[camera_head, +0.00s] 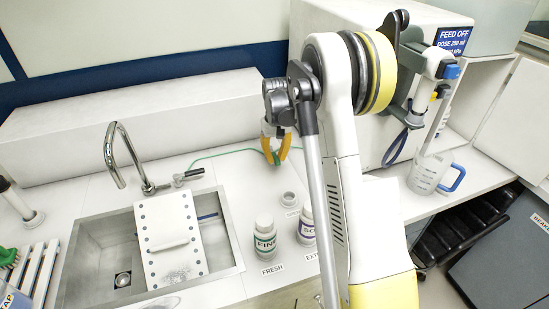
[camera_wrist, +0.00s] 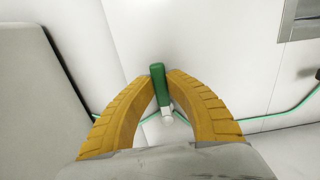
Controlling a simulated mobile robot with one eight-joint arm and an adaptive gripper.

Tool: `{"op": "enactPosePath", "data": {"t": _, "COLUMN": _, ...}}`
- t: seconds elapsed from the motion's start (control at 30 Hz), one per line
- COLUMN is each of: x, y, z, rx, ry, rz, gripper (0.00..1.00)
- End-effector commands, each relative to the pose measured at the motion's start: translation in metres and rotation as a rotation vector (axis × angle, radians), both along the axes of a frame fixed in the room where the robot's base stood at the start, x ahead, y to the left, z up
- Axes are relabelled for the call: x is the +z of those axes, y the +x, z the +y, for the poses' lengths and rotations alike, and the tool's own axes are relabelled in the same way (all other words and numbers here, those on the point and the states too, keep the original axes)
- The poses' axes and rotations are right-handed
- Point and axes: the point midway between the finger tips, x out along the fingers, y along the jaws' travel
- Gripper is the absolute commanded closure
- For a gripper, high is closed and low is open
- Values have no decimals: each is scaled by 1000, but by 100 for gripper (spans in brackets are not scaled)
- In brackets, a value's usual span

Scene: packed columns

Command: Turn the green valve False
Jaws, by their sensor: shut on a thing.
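The green valve handle (camera_wrist: 157,88) stands upright between my yellow fingers in the wrist view, with a small clear or white fitting (camera_wrist: 167,116) at its lower end. My gripper (camera_wrist: 159,76) is shut on the handle, one fingertip on each side near its top. In the head view my gripper (camera_head: 275,159) is at the back of the counter, right of the sink, and a bit of green shows between its fingers. Thin green tubing runs out on both sides of the fitting in the wrist view. My arm hides the area behind and right of it in the head view.
A sink (camera_head: 82,268) with a curved tap (camera_head: 116,155) and a white perforated board (camera_head: 170,240) is at left. Two bottles, one green-labelled (camera_head: 265,237) and one (camera_head: 306,222) beside my arm, stand in front. A jug (camera_head: 425,174) with a blue handle stands at right.

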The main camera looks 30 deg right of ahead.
Motion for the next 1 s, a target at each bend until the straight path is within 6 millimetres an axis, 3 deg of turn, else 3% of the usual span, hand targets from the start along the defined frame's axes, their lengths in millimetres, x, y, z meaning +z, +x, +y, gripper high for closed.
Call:
{"op": "enactPosePath", "data": {"t": 0.37, "x": -1, "y": 0, "z": -1, "rx": 4, "ry": -1, "rz": 1, "gripper": 100}}
{"op": "enactPosePath", "data": {"t": 0.4, "x": -1, "y": 0, "z": -1, "rx": 4, "ry": -1, "rz": 1, "gripper": 78}}
{"op": "enactPosePath", "data": {"t": 0.47, "x": -1, "y": 0, "z": -1, "rx": 4, "ry": -1, "rz": 1, "gripper": 60}}
{"op": "enactPosePath", "data": {"t": 0.8, "x": 2, "y": 0, "z": -1, "rx": 3, "ry": -1, "rz": 0, "gripper": 60}}
{"op": "enactPosePath", "data": {"t": 1.0, "x": 30, "y": 0, "z": 0, "rx": 3, "ry": -1, "rz": 0, "gripper": 60}}
